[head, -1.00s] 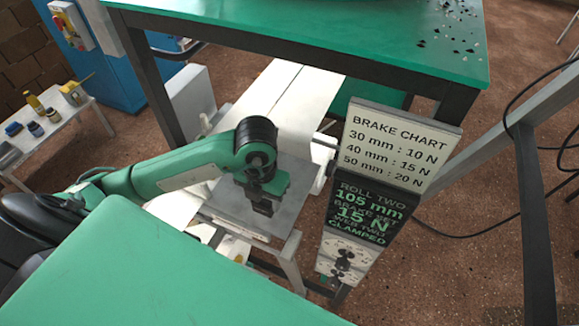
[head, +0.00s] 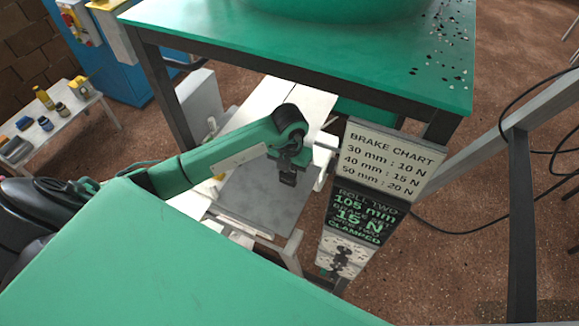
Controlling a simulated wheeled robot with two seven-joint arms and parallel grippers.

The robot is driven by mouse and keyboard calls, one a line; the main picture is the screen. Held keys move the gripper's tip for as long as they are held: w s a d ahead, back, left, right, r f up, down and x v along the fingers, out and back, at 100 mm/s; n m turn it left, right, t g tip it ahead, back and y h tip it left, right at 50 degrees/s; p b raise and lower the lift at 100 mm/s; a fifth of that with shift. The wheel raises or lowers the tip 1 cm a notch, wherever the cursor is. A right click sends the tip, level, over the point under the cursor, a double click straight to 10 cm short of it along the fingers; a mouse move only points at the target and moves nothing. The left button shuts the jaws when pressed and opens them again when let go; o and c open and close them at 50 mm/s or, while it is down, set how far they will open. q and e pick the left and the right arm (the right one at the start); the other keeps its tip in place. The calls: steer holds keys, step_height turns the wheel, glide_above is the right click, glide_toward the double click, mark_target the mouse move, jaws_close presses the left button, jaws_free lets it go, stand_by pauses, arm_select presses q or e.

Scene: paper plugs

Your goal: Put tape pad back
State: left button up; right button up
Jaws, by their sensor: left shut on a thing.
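My left gripper (head: 288,178) hangs over the grey plate (head: 245,205) of the low stand, below the white web. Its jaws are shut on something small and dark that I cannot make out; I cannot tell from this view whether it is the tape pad. No tape pad can be clearly recognised elsewhere. My right gripper is not in view.
A brake chart sign (head: 392,160) stands just right of the gripper, above a dark display (head: 358,212). A green-topped table (head: 300,45) is behind. A small white side table (head: 70,120) with several jars stands at the left. Cables lie on the floor at right.

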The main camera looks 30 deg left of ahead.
arm_select(q)
steer(key=shift+f, duration=0.1)
steer(key=shift+f+b, duration=0.15)
steer(key=shift+b, duration=0.15)
steer(key=o, duration=0.9)
steer(key=shift+r+p, duration=0.3)
steer(key=shift+p, duration=0.05)
step_height(320, 180, up, 6)
steer(key=b, duration=0.3)
steer(key=shift+r, duration=0.65)
